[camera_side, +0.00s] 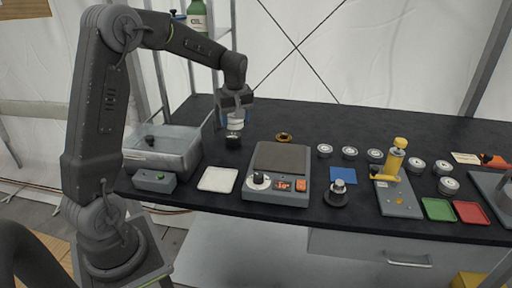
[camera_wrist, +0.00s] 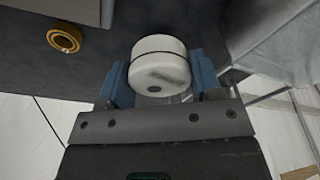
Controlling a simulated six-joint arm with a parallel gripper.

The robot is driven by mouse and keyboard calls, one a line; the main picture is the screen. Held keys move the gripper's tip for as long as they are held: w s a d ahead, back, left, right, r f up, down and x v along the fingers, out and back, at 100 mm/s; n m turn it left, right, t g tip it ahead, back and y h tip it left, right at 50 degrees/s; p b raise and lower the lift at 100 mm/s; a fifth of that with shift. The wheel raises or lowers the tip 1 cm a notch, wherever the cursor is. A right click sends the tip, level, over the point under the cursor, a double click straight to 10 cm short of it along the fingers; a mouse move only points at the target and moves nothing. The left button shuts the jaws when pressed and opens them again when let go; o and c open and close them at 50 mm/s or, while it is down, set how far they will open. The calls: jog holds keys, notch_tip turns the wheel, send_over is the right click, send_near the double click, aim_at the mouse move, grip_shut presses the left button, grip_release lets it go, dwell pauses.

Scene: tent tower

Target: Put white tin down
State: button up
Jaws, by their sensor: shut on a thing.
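My gripper (camera_side: 236,114) is shut on the white tin (camera_side: 235,126) at the back left of the black bench, just right of the grey basin. In the wrist view the white tin (camera_wrist: 158,66) sits between the two blue fingers of my gripper (camera_wrist: 153,80), with a dark band around it and a grey mark on its face. A small dark shape (camera_side: 233,142) shows just below the tin in the side view. I cannot tell whether the tin touches the bench.
A brass ring (camera_side: 284,137) lies to the right, also in the wrist view (camera_wrist: 64,38). A grey device with a dark plate (camera_side: 280,157), a white square tray (camera_side: 218,179) and the basin (camera_side: 190,163) stand nearby. Several round tins (camera_side: 325,150) stand further right.

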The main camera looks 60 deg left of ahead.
jog(key=w+d+r+m, duration=0.2)
jog(key=w+d+r, duration=0.1)
jog(key=d, duration=0.1)
send_over(281, 155)
notch_tip(281, 155, down, 6)
jog(key=shift+s+d+f, duration=0.1)
jog(key=shift+f, duration=0.15)
jog(key=shift+d+f, duration=0.1)
jog(key=shift+f, duration=2)
jog(key=shift+f, duration=0.1)
jog(key=o, duration=0.9)
jog(key=shift+o, duration=0.2)
